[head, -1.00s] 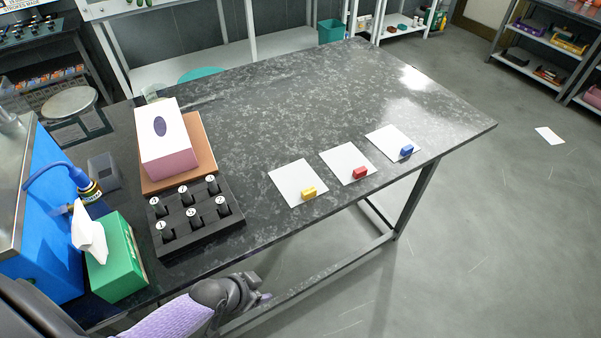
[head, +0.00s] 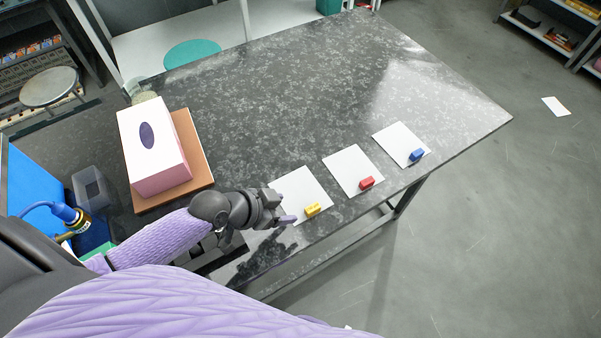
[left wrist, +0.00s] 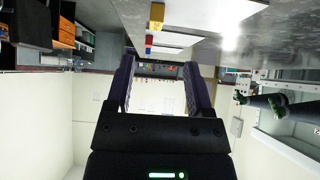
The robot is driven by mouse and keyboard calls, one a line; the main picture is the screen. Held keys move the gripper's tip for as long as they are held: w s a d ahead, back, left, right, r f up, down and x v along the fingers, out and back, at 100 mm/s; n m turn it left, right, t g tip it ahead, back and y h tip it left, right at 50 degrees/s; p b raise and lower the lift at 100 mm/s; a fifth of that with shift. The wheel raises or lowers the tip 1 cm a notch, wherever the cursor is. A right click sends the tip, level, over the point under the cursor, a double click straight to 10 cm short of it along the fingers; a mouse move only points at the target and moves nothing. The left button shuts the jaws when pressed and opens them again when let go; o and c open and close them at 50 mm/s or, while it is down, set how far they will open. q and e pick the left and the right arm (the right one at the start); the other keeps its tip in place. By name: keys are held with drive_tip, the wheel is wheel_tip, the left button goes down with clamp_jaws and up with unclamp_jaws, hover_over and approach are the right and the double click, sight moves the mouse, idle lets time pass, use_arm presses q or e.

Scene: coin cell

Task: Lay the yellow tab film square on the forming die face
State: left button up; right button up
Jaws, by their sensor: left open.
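The film with the yellow tab is a white square (head: 304,186) lying flat near the table's front edge in the head view. Its yellow tab (head: 312,210) stands at the front edge of the sheet and also shows at the top of the left wrist view (left wrist: 157,13). My left gripper (head: 284,208) is beside this film at its left, open and empty, overlapping the sheet's left edge in the picture. Its two spread fingers show in the left wrist view (left wrist: 162,88) with nothing between them. I cannot pick out the forming die face. My right gripper is out of view.
Films with a red tab (head: 367,183) and a blue tab (head: 416,155) lie to the right. A tissue box (head: 151,146) on a brown block (head: 202,165) stands at left. My arm hides most of the black holder. The table's middle (head: 270,110) is clear.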

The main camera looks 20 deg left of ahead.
sight(310, 209)
use_arm(q)
drive_tip(key=b+x, duration=0.3)
drive_tip(key=x, duration=0.6)
drive_tip(key=shift+d+f, duration=0.25)
drive_tip(key=shift+d, duration=0.05)
drive_tip(key=shift+c, duration=0.6)
clamp_jaws()
